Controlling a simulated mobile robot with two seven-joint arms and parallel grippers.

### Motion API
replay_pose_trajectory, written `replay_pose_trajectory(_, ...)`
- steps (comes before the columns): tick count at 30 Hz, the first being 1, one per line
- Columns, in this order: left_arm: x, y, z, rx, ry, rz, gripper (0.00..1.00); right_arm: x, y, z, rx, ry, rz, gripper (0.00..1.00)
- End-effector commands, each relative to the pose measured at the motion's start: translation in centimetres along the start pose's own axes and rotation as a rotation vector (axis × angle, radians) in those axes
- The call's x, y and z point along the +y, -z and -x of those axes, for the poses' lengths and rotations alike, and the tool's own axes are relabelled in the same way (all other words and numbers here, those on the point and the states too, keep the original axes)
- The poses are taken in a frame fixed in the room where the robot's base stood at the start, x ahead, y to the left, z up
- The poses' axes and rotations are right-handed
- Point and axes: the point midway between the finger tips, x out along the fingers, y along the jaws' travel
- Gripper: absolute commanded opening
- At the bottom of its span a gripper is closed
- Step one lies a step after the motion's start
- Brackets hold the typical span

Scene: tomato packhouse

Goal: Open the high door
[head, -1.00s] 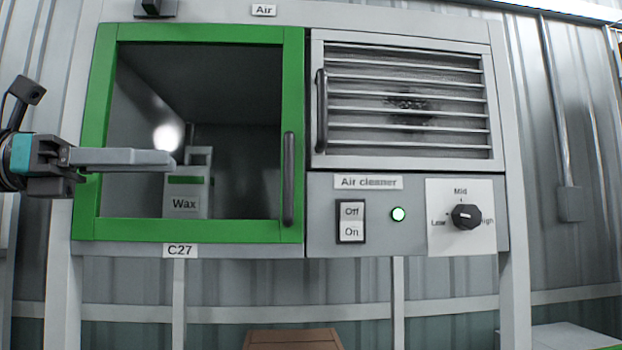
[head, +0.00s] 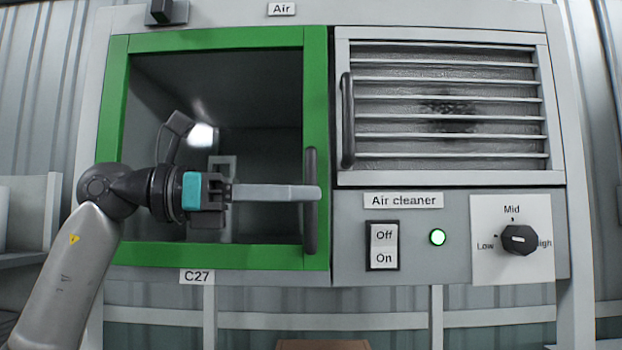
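The high door has a green frame (head: 315,90) and a see-through pane, and it looks closed. Its dark upright bar handle (head: 310,230) is on the right side of the frame. My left gripper (head: 308,193) reaches across the door from the left, and its grey fingertips overlap the middle of the handle in the head view. The fingers show edge-on, so I cannot tell whether they are open or shut, or touch the handle. The gripper hides most of the container behind the pane. My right gripper is not in view.
To the right is a louvred panel (head: 445,125) with its own dark handle (head: 347,120).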

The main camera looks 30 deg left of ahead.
Motion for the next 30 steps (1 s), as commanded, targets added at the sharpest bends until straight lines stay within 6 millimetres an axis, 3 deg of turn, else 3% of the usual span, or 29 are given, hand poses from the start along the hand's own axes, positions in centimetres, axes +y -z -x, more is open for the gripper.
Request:
replay_pose_trajectory(6,0.0,-0.1,-1.9,-0.001,0.0,-0.001,0.32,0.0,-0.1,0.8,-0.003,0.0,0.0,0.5)
replay_pose_trajectory(15,0.0,0.0,-2.2,0.0,0.0,0.0,0.32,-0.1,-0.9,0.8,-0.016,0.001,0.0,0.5)
replay_pose_trajectory(24,0.0,0.0,-2.2,0.0,0.0,0.0,0.01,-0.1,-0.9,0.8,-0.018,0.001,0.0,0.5)
replay_pose_trajectory(30,0.0,0.0,-2.1,0.0,-0.001,0.0,0.0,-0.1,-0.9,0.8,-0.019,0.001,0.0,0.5)
